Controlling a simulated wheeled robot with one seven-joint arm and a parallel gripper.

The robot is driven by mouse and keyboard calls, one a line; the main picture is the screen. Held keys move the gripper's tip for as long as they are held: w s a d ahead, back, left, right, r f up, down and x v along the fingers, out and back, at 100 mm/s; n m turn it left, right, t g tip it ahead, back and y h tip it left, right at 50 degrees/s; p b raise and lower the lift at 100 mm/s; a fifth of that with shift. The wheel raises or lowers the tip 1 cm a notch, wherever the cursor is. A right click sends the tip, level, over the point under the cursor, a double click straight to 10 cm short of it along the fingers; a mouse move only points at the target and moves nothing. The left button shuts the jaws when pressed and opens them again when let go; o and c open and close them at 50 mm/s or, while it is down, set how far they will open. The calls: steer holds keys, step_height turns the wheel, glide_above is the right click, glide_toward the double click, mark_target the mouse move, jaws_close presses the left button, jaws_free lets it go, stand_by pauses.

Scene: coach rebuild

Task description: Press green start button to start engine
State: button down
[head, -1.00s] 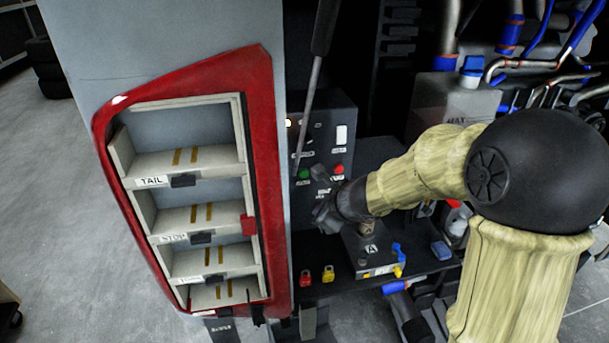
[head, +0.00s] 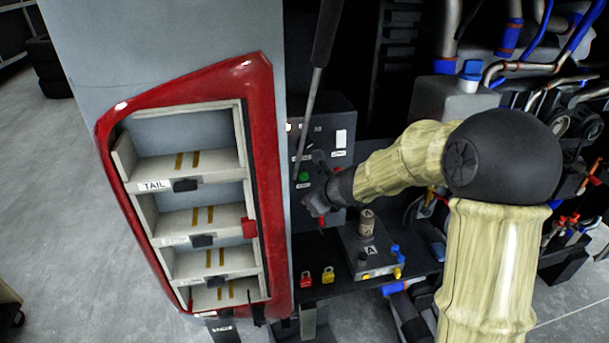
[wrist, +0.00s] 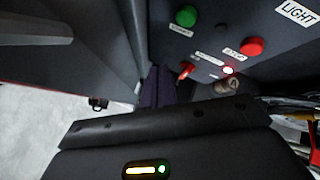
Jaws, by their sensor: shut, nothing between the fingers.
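The green start button (head: 304,177) is on the dark control panel (head: 340,120) behind the red-framed shelf unit. In the wrist view the green button (wrist: 186,16) is at the upper middle, with a red button (wrist: 252,46) to its right. My gripper (head: 316,205) is shut and empty, in front of the panel and below the green button in the head view. In the wrist view its dark fingers (wrist: 158,88) point towards the panel, apart from the green button. Part of the panel is hidden behind my arm.
A long dark rod (head: 311,110) slants in front of the panel, close to the green button. The red-framed shelf unit (head: 273,180) stands to the left. A box marked A (head: 370,252) and red (head: 305,276) and yellow (head: 328,274) padlocks are below.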

mark_target(307, 179)
steer(key=shift+w+a+p, duration=0.25)
steer(key=shift+w+p, duration=0.15)
steer(key=shift+w, duration=0.45)
steer(key=shift+w+a+p, duration=0.25)
steer(key=shift+w+p, duration=0.2)
steer(key=shift+w, duration=0.45)
steer(key=shift+w+a+p, duration=0.25)
steer(key=shift+w+p, duration=0.15)
steer(key=shift+w, duration=0.45)
steer(key=shift+w, duration=0.1)
steer(key=shift+w+a, duration=0.1)
steer(key=shift+w, duration=0.2)
steer(key=shift+w+a+r+p, duration=0.1)
steer(key=shift+w+a+p, duration=0.05)
steer(key=shift+w+p, duration=0.4)
stand_by(0.6)
steer(key=shift+s, duration=0.15)
steer(key=shift+s+d+b, duration=0.25)
steer(key=shift+s+b, duration=0.45)
steer(key=shift+s, duration=0.15)
